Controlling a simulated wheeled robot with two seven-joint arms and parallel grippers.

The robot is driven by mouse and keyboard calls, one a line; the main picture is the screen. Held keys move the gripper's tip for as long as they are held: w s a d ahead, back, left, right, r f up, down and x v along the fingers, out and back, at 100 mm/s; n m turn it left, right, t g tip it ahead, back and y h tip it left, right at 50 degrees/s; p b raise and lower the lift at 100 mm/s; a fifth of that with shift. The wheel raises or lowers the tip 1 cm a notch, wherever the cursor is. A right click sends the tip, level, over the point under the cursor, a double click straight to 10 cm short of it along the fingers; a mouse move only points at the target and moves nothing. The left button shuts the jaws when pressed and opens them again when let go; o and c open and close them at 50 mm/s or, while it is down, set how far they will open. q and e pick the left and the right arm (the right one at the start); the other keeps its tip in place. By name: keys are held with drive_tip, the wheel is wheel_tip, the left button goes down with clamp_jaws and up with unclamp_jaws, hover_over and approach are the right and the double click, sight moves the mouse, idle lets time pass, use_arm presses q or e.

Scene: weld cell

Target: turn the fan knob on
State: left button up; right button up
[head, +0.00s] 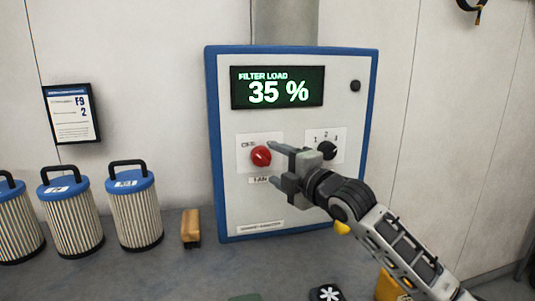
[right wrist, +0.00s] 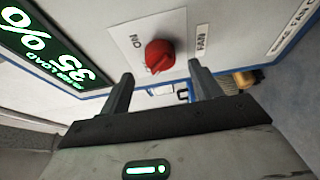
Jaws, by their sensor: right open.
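The red fan knob (head: 261,156) sits on a white plate on the front of the control panel (head: 230,210), above a label that reads FAN. In the right wrist view the red knob (right wrist: 159,56) shows beyond my fingertips, with the word ON on its plate. My right gripper (head: 277,161) is open, with its fingers pointing at the knob from the right. In the right wrist view the gripper (right wrist: 157,83) has its two fingers apart, with nothing between them. I cannot tell whether a finger touches the knob. My left gripper is not in view.
A black selector knob (head: 327,150) is right of the red knob, close to my right wrist. The display (head: 278,88) reads FILTER LOAD 35 %. Several blue-topped filters (head: 135,208) and a wooden-handled brush (head: 191,228) stand on the bench at left.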

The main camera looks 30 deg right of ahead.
sight(266, 160)
drive_tip(key=shift+w+a+p, duration=0.15)
drive_tip(key=shift+w+p, duration=0.05)
drive_tip(key=shift+w, duration=0.9)
drive_tip(key=shift+w+a+p, duration=0.15)
drive_tip(key=shift+w, duration=0.9)
drive_tip(key=c, duration=1)
